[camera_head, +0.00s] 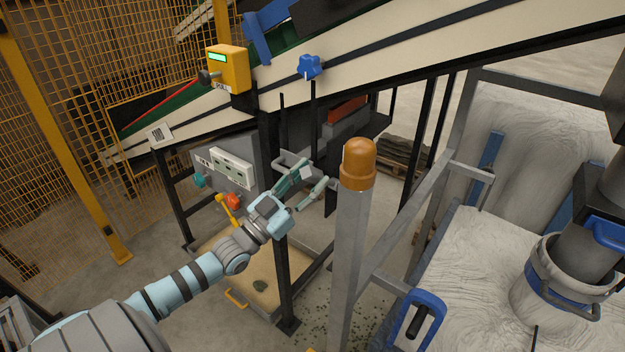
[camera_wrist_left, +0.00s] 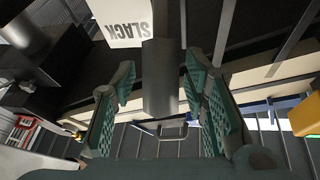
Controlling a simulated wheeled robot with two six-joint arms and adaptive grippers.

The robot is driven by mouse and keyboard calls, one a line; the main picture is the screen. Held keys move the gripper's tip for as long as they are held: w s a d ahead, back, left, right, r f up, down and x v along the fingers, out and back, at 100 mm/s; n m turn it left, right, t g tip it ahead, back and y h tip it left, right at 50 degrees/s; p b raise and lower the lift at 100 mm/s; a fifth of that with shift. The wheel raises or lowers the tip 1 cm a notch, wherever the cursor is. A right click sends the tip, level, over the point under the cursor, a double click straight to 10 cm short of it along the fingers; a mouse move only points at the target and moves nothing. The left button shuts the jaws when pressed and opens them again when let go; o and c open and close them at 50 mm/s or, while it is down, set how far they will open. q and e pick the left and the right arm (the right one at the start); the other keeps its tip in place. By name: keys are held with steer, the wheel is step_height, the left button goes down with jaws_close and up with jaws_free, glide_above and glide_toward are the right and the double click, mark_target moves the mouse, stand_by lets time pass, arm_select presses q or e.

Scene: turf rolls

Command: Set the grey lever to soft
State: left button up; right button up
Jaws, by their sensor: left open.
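A dark grey cylindrical bar (camera_wrist_left: 160,78), which looks like the lever's grip, stands upright in the middle of the left wrist view. A white plate reading SLACK (camera_wrist_left: 124,22) is just above it. My left gripper (camera_wrist_left: 163,108) is open, with a green-padded finger on each side of the bar. Whether the fingers touch it cannot be told. In the head view the left gripper (camera_head: 301,186) reaches in beside the machine's dark frame, and the lever cannot be made out clearly there. No mark reading soft is legible. My right gripper is not in view.
A control panel (camera_head: 232,166) with teal and red knobs is left of the gripper. A yellow box (camera_head: 228,68) and blue knob (camera_head: 309,67) sit above on the conveyor. A grey post with an orange cap (camera_head: 359,163) stands close on the right.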

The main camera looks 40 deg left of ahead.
arm_select(q)
steer(key=shift+w+d+r, duration=0.1)
steer(key=shift+w+r, duration=0.15)
steer(key=shift+w, duration=0.3)
jaws_close()
